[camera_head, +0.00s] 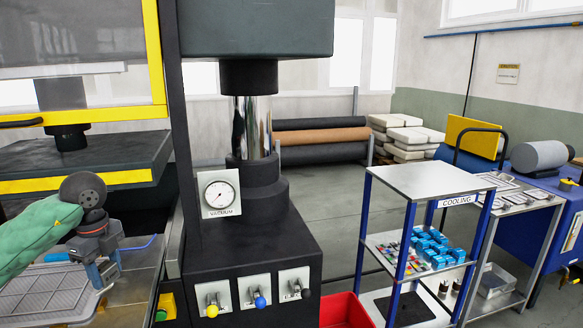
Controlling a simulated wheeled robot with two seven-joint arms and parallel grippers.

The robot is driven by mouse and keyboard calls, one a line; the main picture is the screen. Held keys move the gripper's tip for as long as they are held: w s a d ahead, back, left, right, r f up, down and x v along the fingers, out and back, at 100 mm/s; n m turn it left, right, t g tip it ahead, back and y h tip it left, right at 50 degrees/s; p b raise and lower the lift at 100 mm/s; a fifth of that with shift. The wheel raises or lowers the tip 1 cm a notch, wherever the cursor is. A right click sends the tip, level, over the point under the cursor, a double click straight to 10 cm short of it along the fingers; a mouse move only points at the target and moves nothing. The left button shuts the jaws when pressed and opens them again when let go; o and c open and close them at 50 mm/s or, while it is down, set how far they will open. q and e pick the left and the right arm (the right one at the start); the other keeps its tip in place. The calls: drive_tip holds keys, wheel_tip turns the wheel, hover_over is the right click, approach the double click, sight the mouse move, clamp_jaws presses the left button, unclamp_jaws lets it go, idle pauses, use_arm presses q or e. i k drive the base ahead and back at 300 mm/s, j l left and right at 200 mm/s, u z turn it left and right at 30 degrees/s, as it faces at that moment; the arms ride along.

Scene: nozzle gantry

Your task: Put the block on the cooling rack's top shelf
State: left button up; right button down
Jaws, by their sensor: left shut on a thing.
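My left gripper (102,274) is at the lower left, pointing down over a grey ribbed tray or mould (55,290). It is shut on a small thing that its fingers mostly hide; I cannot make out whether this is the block. My right gripper is not in view. The cooling rack (428,180), with blue posts and a "COOLING" sign, stands at the right, well apart from my left gripper. Its top shelf is bare. Its middle shelf holds several blue blocks (430,240) and small coloured pieces.
A black press with a vacuum gauge (219,194) and levers stands between my left gripper and the rack. A red bin (345,311) is on the floor before the rack. A side table (512,190) with metal parts stands right of the rack.

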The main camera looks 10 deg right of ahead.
sight(432, 177)
drive_tip(key=z, duration=1.65)
drive_tip(key=i+j+z, duration=0.15)
drive_tip(key=i, duration=0.4)
drive_tip(key=i+j+z, duration=0.1)
drive_tip(key=i+j, duration=0.15)
drive_tip(key=i, duration=0.25)
drive_tip(key=i+j+z, duration=0.15)
drive_tip(key=i+j, duration=0.15)
drive_tip(key=i, duration=0.2)
drive_tip(key=i+j, duration=0.2)
drive_tip(key=i, duration=0.2)
drive_tip(key=i+j, duration=0.25)
drive_tip(key=i, duration=0.15)
